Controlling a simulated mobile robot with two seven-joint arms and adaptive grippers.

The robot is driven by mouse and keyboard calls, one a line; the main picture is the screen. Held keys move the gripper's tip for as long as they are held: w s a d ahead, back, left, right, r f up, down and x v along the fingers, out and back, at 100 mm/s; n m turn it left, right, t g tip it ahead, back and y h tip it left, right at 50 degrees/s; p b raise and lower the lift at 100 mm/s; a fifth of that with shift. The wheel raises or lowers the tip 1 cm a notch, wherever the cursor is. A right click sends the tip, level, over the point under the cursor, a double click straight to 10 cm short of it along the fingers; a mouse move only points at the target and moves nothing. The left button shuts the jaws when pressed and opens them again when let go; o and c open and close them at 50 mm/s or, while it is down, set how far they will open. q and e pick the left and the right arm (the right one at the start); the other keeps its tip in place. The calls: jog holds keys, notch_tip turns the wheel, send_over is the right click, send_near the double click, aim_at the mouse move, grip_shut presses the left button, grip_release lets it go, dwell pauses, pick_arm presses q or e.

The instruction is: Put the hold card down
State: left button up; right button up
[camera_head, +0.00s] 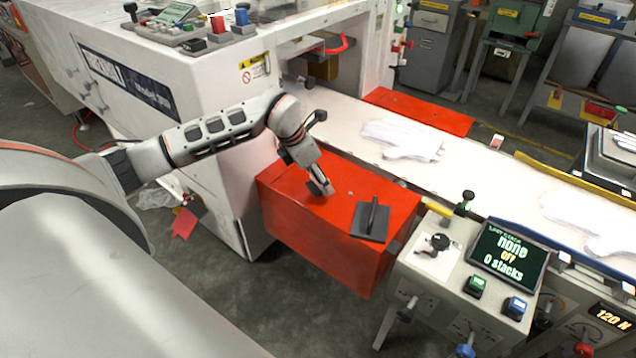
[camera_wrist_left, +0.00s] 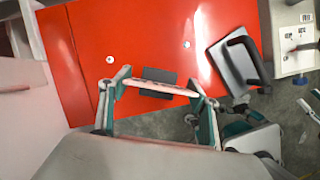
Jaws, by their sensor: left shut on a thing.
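My left gripper (camera_head: 320,188) is low over the red box top, left of the dark plate. In the left wrist view the left gripper (camera_wrist_left: 158,92) is shut on a thin pale thing (camera_wrist_left: 160,89), seen nearly edge-on between the fingertips. It appears to be the hold card, but its face is turned away. In the head view it is too small to make out. A dark grey rectangle (camera_wrist_left: 160,74) shows just behind it against the red. I cannot tell whether the card touches the red surface. My right gripper is not in view.
The red box (camera_head: 285,190) also shows in the wrist view (camera_wrist_left: 100,40). A dark plate with a handle (camera_head: 366,222) lies on its right part. A control panel (camera_head: 430,262) stands to the right. Behind runs a white conveyor (camera_head: 350,112) with white gloves (camera_head: 405,138).

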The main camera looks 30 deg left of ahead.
pick_arm(q)
jog(key=shift+f, duration=1.1)
jog(key=shift+f, duration=0.2)
jog(key=o, duration=1)
